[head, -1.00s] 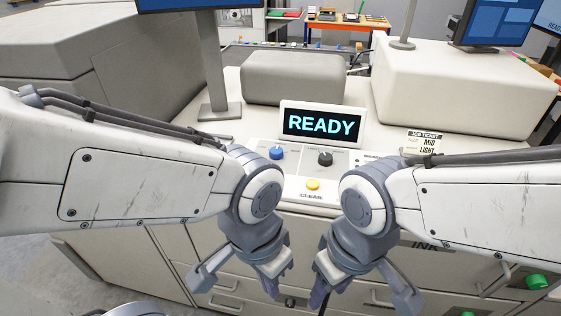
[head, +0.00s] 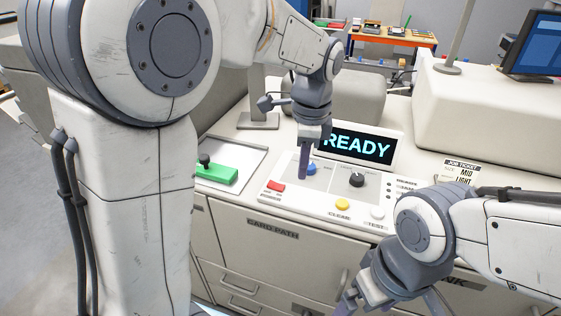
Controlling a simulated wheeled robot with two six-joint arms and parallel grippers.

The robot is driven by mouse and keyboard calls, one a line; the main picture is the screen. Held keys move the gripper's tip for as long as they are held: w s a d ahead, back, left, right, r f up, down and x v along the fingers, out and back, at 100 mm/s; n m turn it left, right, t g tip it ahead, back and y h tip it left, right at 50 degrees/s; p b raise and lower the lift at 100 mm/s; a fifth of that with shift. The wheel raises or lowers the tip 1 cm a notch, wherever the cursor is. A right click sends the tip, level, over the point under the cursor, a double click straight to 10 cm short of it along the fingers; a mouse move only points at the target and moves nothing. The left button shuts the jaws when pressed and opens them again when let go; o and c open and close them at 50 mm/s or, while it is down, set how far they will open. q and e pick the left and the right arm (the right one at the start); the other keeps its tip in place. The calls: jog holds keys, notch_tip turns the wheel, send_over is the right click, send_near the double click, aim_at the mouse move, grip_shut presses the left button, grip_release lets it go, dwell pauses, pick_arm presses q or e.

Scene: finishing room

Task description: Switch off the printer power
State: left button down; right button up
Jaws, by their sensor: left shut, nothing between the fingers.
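The printer's control panel (head: 325,197) is on the machine's top edge. A red switch (head: 276,187) sits at its left end, with small print below that I cannot read. A blue knob (head: 311,169), a black knob (head: 356,180), a yellow button (head: 342,204) and a white button (head: 377,213) are to its right. The display (head: 358,146) reads READY. My left gripper (head: 304,174) is shut and empty, pointing down over the panel, right of the red switch and in front of the blue knob. My right gripper is low at the bottom edge; its fingertips are cut off.
A green block with a black knob (head: 216,173) lies by a pale tray (head: 236,152) left of the panel. A job ticket (head: 461,170) lies at the right. A raised white housing (head: 480,105) and a monitor (head: 535,45) stand behind.

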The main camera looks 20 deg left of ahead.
aim_at(272, 184)
pick_arm(q)
jog(key=w+a+r+m, duration=0.2)
jog(key=w+a+m, duration=0.1)
jog(key=w+a, duration=0.4)
jog(key=shift+a+r+y+p, duration=0.2)
jog(key=shift+a+y+p, duration=0.15)
jog(key=shift+a+y, duration=0.05)
jog(key=f+p, duration=0.1)
jog(key=f, duration=0.3)
jog(key=a+f+p, duration=0.1)
jog(key=f, duration=0.4)
jog(key=f+p, duration=0.1)
jog(key=f, duration=0.4)
jog(key=shift+a+p, duration=0.3)
jog(key=shift+p, duration=0.1)
